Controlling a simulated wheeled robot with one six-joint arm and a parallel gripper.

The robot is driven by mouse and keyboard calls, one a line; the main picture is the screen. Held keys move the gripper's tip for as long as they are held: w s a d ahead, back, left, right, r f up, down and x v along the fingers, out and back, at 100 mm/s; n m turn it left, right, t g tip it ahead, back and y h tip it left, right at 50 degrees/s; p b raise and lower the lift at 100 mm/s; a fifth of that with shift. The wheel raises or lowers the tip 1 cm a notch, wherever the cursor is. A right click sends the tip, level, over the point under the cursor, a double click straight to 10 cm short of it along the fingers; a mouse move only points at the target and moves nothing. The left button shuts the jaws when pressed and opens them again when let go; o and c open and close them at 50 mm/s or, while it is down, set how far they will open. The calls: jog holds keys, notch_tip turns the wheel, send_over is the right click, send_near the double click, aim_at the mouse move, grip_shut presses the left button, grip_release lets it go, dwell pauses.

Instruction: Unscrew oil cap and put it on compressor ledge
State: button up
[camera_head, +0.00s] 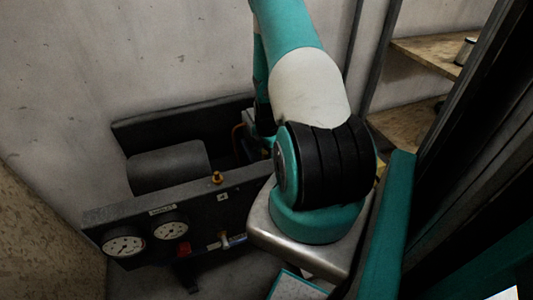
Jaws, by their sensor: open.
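The compressor stands against the wall at left, with a dark motor or tank body (168,166) behind a grey front panel (190,212). The panel's narrow top forms a ledge, and a small brass fitting (217,178) stands upright there. I cannot tell whether this fitting is the oil cap. My arm rises over the right part of the compressor and bends down behind it. My gripper cannot be made out; the arm's own links cover that spot. No other cap is clearly visible.
Two round gauges (124,245) (171,229) sit on the panel's left end, with a red knob (185,248) and a valve (226,240) lower down. A dark back plate (180,120) runs along the wall. Wooden shelves (432,57) with a can (465,50) are at upper right.

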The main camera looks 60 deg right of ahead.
jog(key=m, duration=0.3)
jog(key=shift+m, duration=0.3)
jog(key=m, duration=0.4)
jog(key=shift+m, duration=0.3)
jog(key=m, duration=0.3)
jog(key=shift+m, duration=0.3)
jog(key=m, duration=0.3)
jog(key=shift+m, duration=0.4)
